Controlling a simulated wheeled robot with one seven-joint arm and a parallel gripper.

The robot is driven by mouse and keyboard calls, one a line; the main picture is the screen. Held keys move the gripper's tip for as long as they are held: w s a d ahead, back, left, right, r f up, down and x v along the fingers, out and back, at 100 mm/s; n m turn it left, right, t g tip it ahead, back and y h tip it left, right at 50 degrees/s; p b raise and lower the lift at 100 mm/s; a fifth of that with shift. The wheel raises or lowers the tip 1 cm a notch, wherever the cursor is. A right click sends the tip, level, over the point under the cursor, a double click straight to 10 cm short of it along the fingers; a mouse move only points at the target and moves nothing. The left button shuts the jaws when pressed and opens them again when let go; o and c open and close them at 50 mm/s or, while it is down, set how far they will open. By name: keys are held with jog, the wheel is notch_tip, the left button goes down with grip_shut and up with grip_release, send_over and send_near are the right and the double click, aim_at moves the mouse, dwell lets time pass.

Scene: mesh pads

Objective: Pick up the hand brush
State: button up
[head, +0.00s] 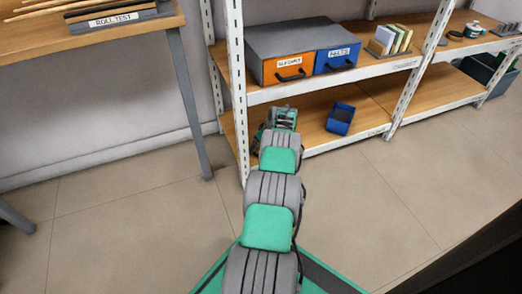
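I cannot make out a hand brush in the head view. My arm reaches forward to the left end of the lower shelf (377,98). My gripper (281,116) is at the far end of the arm, by that shelf. Its fingers are too small and too covered by my own arm to make out, so I cannot tell whether it is open or shut or holds anything. The part of the shelf behind the arm's end is hidden.
A small blue bin (341,117) stands on the lower shelf, right of my gripper. Above are orange (289,69) and blue (337,59) drawers on the upper shelf. A white upright (238,90) is close left of the arm. A wooden table (95,36) stands left.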

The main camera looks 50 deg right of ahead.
jog(key=shift+w+d+f, duration=0.1)
jog(key=shift+w+f, duration=0.1)
jog(key=c, duration=1.2)
jog(key=shift+r+p, duration=0.45)
jog(key=shift+r, duration=0.05)
jog(key=shift+c, duration=0.2)
jog(key=p+v, duration=0.2)
jog(key=v, duration=0.1)
jog(key=shift+w+r, duration=0.15)
jog(key=shift+w, duration=0.05)
jog(key=s+a+p, duration=0.2)
jog(key=s+p, duration=0.4)
jog(key=s, duration=1.1)
jog(key=shift+a+f+p, duration=0.25)
jog(key=shift+f+p, duration=0.05)
jog(key=shift+p, duration=0.1)
jog(key=shift+s, duration=0.1)
